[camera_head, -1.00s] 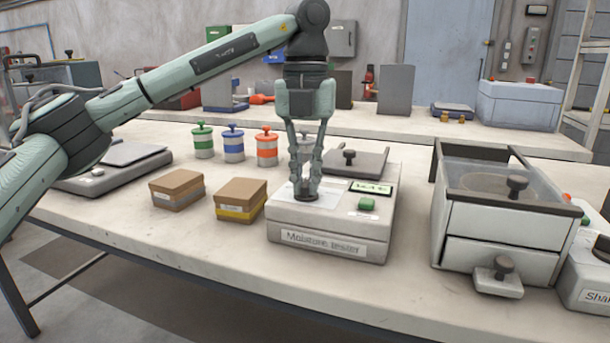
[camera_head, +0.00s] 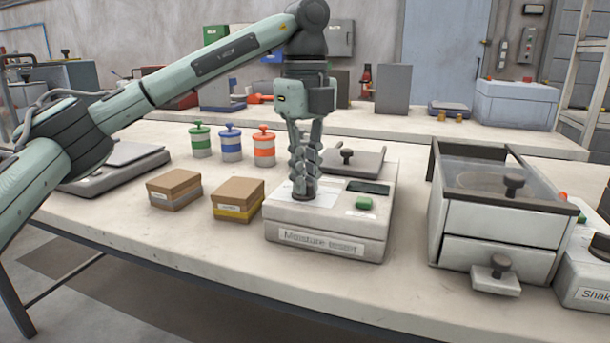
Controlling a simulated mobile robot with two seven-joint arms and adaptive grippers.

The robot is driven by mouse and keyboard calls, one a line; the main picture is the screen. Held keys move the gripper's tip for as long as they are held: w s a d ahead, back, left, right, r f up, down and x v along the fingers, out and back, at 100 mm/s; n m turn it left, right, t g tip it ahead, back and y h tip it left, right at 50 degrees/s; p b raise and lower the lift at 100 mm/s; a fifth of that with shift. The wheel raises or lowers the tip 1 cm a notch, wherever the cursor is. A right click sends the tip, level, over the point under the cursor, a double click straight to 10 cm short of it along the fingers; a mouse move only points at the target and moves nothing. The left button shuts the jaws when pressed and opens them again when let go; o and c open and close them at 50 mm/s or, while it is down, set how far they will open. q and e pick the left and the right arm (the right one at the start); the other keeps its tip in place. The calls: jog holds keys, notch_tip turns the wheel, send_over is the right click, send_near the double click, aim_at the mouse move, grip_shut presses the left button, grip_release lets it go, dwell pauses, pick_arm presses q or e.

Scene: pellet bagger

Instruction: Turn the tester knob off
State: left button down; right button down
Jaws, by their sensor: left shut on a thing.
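The moisture tester (camera_head: 325,245) is a pale box on the table with a label on its front. Its small display (camera_head: 368,187) is dark. A green button (camera_head: 364,203) sits just in front of the display. My right gripper is not in view.
Two cardboard-topped boxes (camera_head: 238,197) stand left of the tester. Green, blue and orange-banded jars (camera_head: 264,150) stand behind them. A drawer unit (camera_head: 495,230) with dark knobs stands at the right. Bare table lies between it and the tester.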

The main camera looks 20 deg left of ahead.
pick_arm(q)
jog(key=shift+w+n, duration=0.1)
jog(key=shift+n, duration=0.3)
jog(key=shift+r, duration=0.1)
jog(key=c, duration=1.6)
grip_release()
notch_tip(320, 180, up, 12)
